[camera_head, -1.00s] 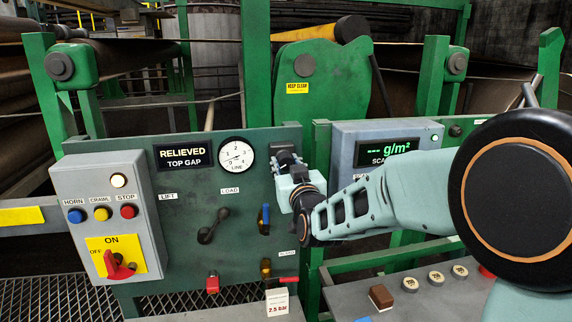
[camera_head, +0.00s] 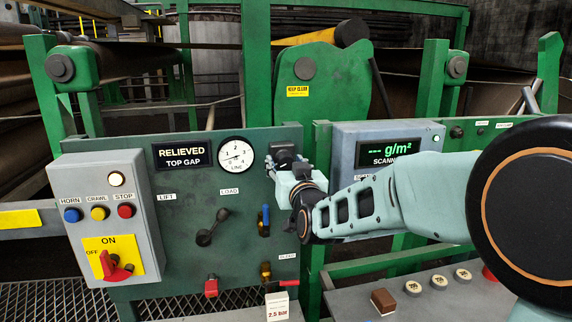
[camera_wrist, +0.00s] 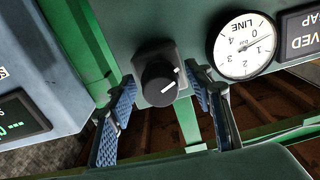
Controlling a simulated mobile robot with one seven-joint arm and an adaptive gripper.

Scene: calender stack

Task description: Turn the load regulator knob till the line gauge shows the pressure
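The load regulator knob (camera_wrist: 160,82) is black with a white pointer mark, on a grey square plate on the green panel. In the head view the knob (camera_head: 284,158) is partly hidden by my gripper (camera_head: 298,180). In the wrist view my gripper (camera_wrist: 163,84) is open, its blue-padded fingers on either side of the knob, with gaps to it. The line gauge (camera_head: 236,154) is a round white dial left of the knob. It shows upside down in the wrist view (camera_wrist: 244,46); I cannot read its needle exactly. A small card (camera_head: 277,306) reads 2.5 bar.
A grey switch box (camera_head: 108,220) stands left. A scanner display (camera_head: 388,150) is close to the right of my gripper.

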